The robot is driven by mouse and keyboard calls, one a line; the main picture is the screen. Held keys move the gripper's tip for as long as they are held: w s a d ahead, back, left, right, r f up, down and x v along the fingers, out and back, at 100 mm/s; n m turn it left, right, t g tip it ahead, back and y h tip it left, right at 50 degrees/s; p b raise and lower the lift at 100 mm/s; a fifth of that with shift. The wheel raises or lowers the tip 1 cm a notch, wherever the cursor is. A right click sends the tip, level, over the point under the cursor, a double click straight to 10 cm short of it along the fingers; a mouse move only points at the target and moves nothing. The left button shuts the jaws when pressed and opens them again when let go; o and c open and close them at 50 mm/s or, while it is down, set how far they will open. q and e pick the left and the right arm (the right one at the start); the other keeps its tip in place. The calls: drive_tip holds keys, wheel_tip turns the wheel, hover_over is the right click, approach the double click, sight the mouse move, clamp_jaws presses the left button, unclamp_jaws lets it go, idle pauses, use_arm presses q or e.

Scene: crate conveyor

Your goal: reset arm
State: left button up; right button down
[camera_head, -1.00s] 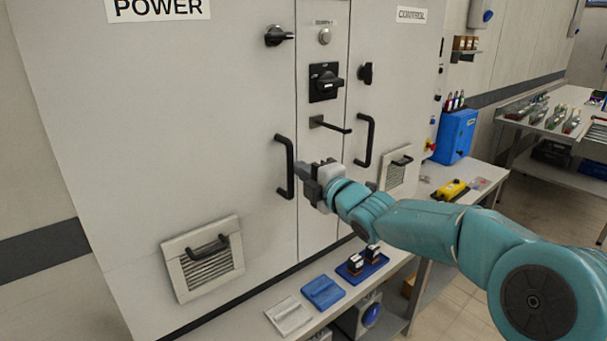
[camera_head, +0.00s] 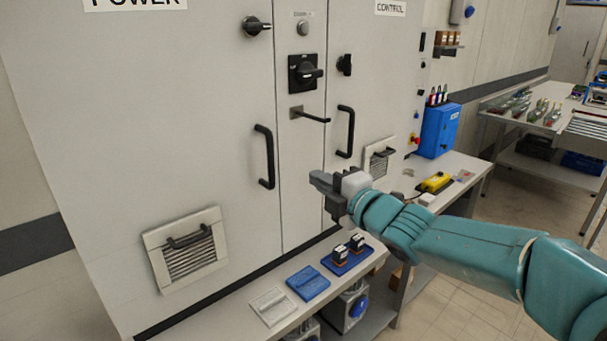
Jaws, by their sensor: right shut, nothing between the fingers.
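My right gripper (camera_head: 322,183) is shut and empty. It hangs in front of the grey cabinet (camera_head: 100,110), right of the left black door handle (camera_head: 265,157) and below the right door handle (camera_head: 345,131). It appears apart from both handles. My right arm comes in from the lower right. My left gripper does not show.
A bench below carries a grey tray (camera_head: 272,306), a blue tray (camera_head: 307,283) and a darker blue tray (camera_head: 336,265) with two small black-topped parts. A black lever (camera_head: 311,116) sticks out of the cabinet. A blue box (camera_head: 438,130) and a yellow device (camera_head: 436,182) stand right.

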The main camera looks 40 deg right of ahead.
drive_tip(key=shift+s+f, duration=0.1)
drive_tip(key=w+a+f+m+g+y+p, duration=0.1)
drive_tip(key=w+a+f+g+y+p, duration=0.1)
drive_tip(key=a+f, duration=0.55)
drive_tip(key=w+a+f+m+g+y+p, duration=0.1)
drive_tip(key=a+f+g, duration=0.25)
drive_tip(key=f, duration=0.65)
drive_tip(key=w+a+f+g+y+p, duration=0.2)
drive_tip(key=a+f, duration=0.4)
drive_tip(key=f, duration=0.3)
drive_tip(key=s+a+f+m+g+p, duration=0.2)
drive_tip(key=s+a+f+m+g, duration=0.4)
drive_tip(key=s+a+f, duration=0.55)
drive_tip(key=s+f+m+g, duration=0.4)
drive_tip(key=s+f+m, duration=0.4)
drive_tip(key=s+m, duration=0.3)
drive_tip(key=s, duration=0.2)
drive_tip(key=shift+s+f+m, duration=0.15)
drive_tip(key=shift+s+m, duration=0.15)
drive_tip(key=shift+s, duration=0.1)
